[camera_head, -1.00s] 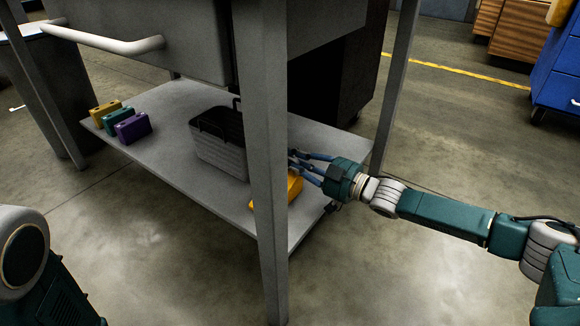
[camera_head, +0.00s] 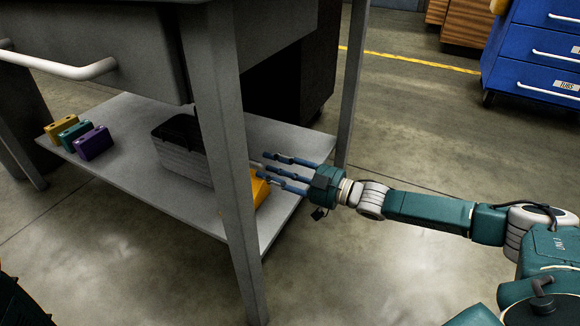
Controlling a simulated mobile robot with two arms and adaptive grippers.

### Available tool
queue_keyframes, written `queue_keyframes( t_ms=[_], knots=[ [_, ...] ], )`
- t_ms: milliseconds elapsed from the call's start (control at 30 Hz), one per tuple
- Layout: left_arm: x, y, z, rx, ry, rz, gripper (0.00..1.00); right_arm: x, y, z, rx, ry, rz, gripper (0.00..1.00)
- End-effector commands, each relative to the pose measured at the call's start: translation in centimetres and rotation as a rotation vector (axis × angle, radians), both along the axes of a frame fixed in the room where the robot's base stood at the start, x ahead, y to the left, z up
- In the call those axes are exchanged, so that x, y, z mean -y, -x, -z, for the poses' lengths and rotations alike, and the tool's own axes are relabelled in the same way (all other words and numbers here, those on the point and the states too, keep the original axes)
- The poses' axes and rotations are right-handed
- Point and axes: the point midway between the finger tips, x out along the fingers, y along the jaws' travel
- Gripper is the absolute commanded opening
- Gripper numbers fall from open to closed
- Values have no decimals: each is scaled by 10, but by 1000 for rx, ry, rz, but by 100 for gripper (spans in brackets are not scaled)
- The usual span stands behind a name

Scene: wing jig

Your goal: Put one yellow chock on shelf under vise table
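The yellow chock (camera_head: 260,189) lies on the grey shelf (camera_head: 150,182) under the table, near the shelf's right end. The front table leg hides part of it. My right gripper (camera_head: 272,172) reaches in from the right, with its blue fingers extended and spread open. The fingertips are beside and above the chock, and nothing shows between them. I cannot tell whether a finger still touches the chock. My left gripper is out of view.
A grey and black toolbox (camera_head: 181,150) stands on the shelf behind the front table leg (camera_head: 228,170). Small yellow (camera_head: 60,128), teal (camera_head: 75,134) and purple (camera_head: 93,143) blocks stand at the shelf's left end. A blue drawer cabinet (camera_head: 535,50) is at the back right.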

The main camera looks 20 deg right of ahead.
Motion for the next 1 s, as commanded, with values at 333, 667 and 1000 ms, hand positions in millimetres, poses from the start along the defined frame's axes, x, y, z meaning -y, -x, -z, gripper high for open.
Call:
queue_keyframes(
  t_ms=[333, 667, 1000],
  knots=[
    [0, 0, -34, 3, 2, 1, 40, 38, 48, -3, -1, 1, 0, 35],
    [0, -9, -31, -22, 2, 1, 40, 43, 54, -2, 2, 0, -1, 35],
    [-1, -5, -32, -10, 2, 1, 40, 43, 54, -1, 2, 0, -1, 35]
  ],
)
